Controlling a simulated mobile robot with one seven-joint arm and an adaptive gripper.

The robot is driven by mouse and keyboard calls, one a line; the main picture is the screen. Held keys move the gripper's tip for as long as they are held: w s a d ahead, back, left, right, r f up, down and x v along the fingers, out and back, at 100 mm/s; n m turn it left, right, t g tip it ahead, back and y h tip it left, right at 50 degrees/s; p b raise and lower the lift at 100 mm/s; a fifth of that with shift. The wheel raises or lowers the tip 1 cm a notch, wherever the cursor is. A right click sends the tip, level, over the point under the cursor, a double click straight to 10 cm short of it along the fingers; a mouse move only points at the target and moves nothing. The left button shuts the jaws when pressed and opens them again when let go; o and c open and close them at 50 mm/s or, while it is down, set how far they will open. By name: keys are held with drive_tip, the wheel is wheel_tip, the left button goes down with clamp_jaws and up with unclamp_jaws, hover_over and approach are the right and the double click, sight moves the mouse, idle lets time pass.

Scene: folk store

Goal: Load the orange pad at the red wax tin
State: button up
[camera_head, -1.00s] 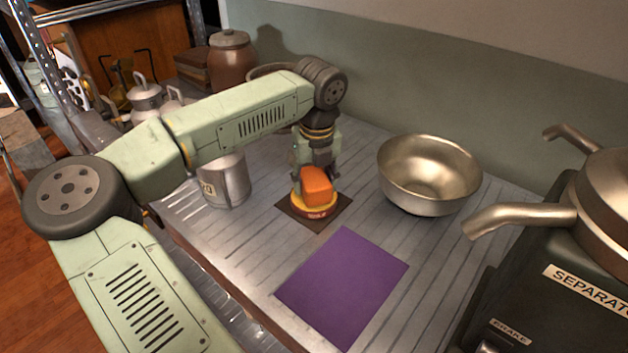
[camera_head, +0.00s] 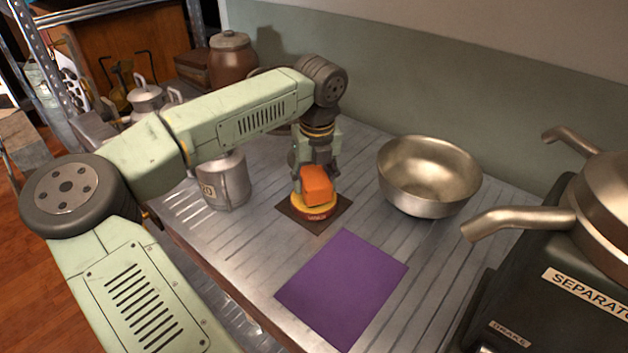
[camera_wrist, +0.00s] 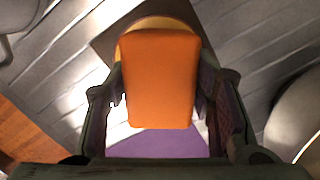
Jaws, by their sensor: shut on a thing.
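The orange pad (camera_head: 317,187) is a small rounded block, held between the fingers of my gripper (camera_head: 313,172). In the wrist view the orange pad (camera_wrist: 159,80) fills the space between the two fingers of my gripper (camera_wrist: 160,110). The red wax tin (camera_head: 315,213) is low and round, with a red side and a yellow top. It stands on a dark square mat (camera_head: 340,204). The pad is right at the top of the tin and hides much of it. I cannot tell whether the pad presses on the yellow surface.
A purple sheet (camera_head: 343,288) lies in front of the dark mat. A metal bowl (camera_head: 428,178) stands to the right, and a metal can (camera_head: 226,184) to the left. A separator machine (camera_head: 560,290) with spouts is at the far right.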

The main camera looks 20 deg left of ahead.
sight(313, 174)
drive_tip(key=shift+r+p, duration=1.2)
drive_tip(key=shift+r, duration=1.85)
drive_tip(key=shift+s+f, duration=0.1)
